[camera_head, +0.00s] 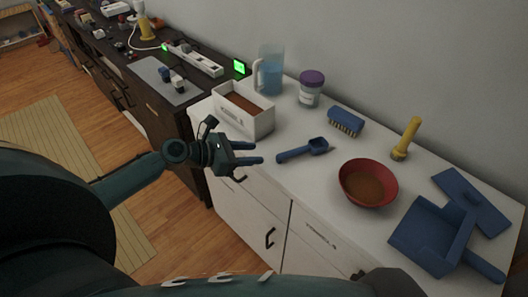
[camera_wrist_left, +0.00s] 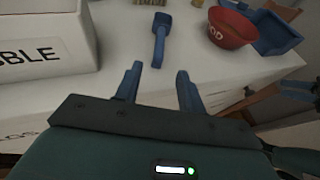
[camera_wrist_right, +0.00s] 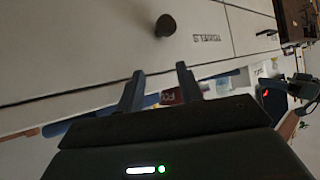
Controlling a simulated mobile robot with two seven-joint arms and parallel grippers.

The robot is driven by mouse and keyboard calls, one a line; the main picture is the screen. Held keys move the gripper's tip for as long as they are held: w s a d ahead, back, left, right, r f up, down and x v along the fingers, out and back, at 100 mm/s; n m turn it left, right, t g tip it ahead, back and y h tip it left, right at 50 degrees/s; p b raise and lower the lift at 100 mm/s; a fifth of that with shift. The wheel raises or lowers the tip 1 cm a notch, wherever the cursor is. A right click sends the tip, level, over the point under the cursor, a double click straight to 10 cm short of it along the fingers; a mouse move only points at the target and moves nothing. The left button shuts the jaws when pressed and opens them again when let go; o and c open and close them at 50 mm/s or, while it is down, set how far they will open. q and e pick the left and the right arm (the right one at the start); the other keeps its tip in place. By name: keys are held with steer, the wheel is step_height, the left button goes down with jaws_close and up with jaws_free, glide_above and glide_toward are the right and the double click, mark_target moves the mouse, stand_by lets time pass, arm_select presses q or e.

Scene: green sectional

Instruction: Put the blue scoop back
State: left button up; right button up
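The blue scoop (camera_head: 304,150) lies on the white counter (camera_head: 300,190), between a white box and a red bowl. It also shows in the left wrist view (camera_wrist_left: 161,38), just beyond the fingertips. My left gripper (camera_head: 262,168) is open and empty at the counter's front edge, to the left of the scoop and apart from it; its spread fingers show in the left wrist view (camera_wrist_left: 157,85). My right gripper (camera_wrist_right: 158,85) is open in the right wrist view, with nothing between its fingers, facing the cabinet front.
The white box (camera_head: 243,110) holds brown material. The red bowl (camera_head: 368,184), blue brush (camera_head: 346,121), yellow-handled tool (camera_head: 407,138), blue dustpan (camera_head: 435,232), blue pitcher (camera_head: 270,70) and purple-lidded jar (camera_head: 311,88) stand around it. A dark cluttered bench (camera_head: 150,95) adjoins at left.

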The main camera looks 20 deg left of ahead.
arm_select(q)
steer(key=s+d+f+m+y, duration=0.2)
steer(key=s+d+f+m, duration=0.2)
steer(key=s+m, duration=0.5)
steer(key=s+d+f+m+y, duration=0.3)
steer(key=s+d+m, duration=0.5)
steer(key=m, duration=1.3)
steer(key=shift+s+d+f+m+t, duration=0.3)
steer(key=shift+s+f+t, duration=0.1)
steer(key=shift+s+f, duration=0.35)
arm_select(e)
steer(key=shift+r, duration=0.1)
arm_select(q)
steer(key=shift+s+a+r+y+p, duration=0.15)
steer(key=shift+a+y+p, duration=0.25)
steer(key=shift+p, duration=0.6)
arm_select(e)
steer(key=shift+s+d, duration=0.25)
steer(key=shift+d, duration=0.15)
